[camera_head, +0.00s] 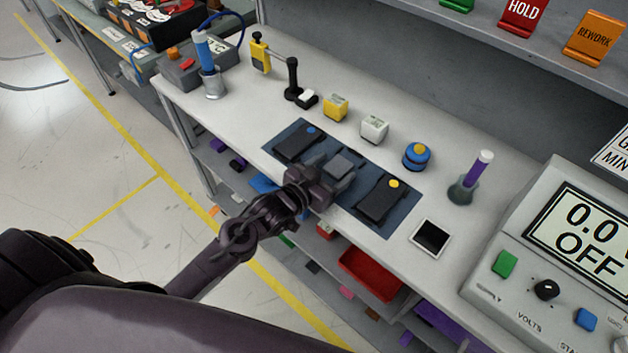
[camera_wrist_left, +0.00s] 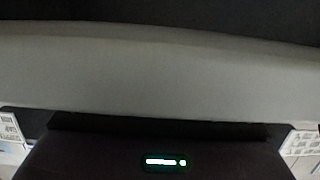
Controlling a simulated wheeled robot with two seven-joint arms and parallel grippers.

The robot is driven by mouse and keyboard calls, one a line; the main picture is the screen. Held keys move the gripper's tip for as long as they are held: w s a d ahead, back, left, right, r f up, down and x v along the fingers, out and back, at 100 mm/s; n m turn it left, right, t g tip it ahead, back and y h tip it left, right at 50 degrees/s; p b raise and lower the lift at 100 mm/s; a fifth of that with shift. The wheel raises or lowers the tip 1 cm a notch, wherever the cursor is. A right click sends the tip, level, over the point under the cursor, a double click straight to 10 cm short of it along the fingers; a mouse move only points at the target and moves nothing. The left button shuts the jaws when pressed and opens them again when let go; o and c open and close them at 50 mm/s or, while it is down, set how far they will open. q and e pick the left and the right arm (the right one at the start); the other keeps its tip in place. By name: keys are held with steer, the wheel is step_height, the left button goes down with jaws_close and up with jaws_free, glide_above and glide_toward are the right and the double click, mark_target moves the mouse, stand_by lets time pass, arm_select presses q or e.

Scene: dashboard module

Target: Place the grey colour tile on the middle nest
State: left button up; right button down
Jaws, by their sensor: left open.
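A dark blue mat (camera_head: 392,222) on the bench carries dark nests. The left nest (camera_head: 297,145) has a blue dot and the right nest (camera_head: 382,203) has a yellow dot. My left gripper (camera_head: 341,177) is open over the middle of the mat, low and close to it. The grey tile (camera_head: 341,163) shows at its fingertips. The gripper and tile hide most of the middle nest, so I cannot tell how the tile sits on it. In the left wrist view a blurred grey surface fills the middle. My right gripper is out of view.

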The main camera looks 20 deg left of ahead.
arm_select(q)
steer(key=b+v, duration=0.1)
steer(key=v, duration=1)
steer(key=shift+s+f, duration=0.1)
